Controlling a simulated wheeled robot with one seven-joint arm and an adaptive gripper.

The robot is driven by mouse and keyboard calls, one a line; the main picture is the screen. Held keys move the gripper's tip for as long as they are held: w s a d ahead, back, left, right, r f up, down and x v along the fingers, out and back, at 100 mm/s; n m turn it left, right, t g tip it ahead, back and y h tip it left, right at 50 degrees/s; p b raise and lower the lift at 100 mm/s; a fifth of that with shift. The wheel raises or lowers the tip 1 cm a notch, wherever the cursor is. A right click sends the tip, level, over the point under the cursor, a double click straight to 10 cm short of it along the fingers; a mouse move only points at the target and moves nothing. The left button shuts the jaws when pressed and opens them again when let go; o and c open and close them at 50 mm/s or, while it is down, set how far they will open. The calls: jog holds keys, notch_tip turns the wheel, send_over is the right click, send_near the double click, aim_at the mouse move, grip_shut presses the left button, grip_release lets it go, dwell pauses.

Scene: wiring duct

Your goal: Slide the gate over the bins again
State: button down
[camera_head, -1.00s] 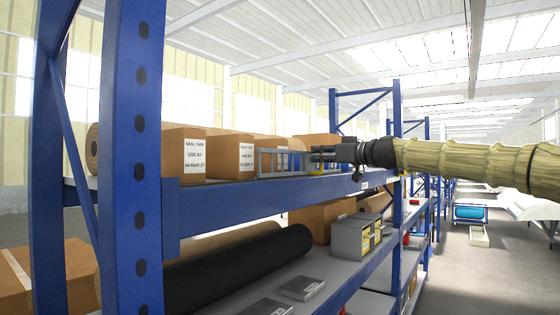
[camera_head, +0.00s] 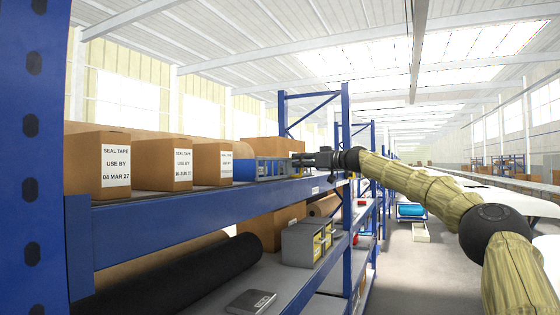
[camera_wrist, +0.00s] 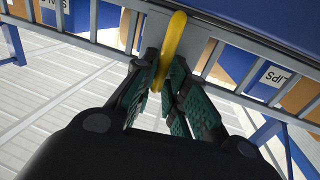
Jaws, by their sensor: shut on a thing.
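The gate is a grey barred panel that stands along the front of the upper shelf in the head view (camera_head: 262,168). Its lower rail and bars cross the top of the wrist view (camera_wrist: 75,43). A yellow handle (camera_wrist: 174,42) is fixed to a plain plate on the gate. My gripper (camera_wrist: 162,82) is shut on this handle, with one finger on each side; it also shows at the gate's right end in the head view (camera_head: 306,160). Blue bins (camera_wrist: 238,66) show behind the bars, one with a label reading SLIPS. Their far ends are hidden.
Several labelled seal tape cartons (camera_head: 102,165) stand left of the gate on the upper shelf. A blue upright (camera_head: 346,130) stands to the right. Below are a dark roll (camera_head: 170,275) and a grey drawer unit (camera_head: 303,243). The aisle (camera_head: 410,270) is open.

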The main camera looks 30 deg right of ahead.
jog(key=shift+r, duration=0.1)
dwell(0.3)
jog(key=c, duration=1.5)
grip_release()
jog(key=shift+w, duration=0.1)
jog(key=shift+d, duration=0.1)
jog(key=shift+d, duration=0.2)
jog(key=shift+v, duration=6.05)
jog(key=shift+d, duration=0.1)
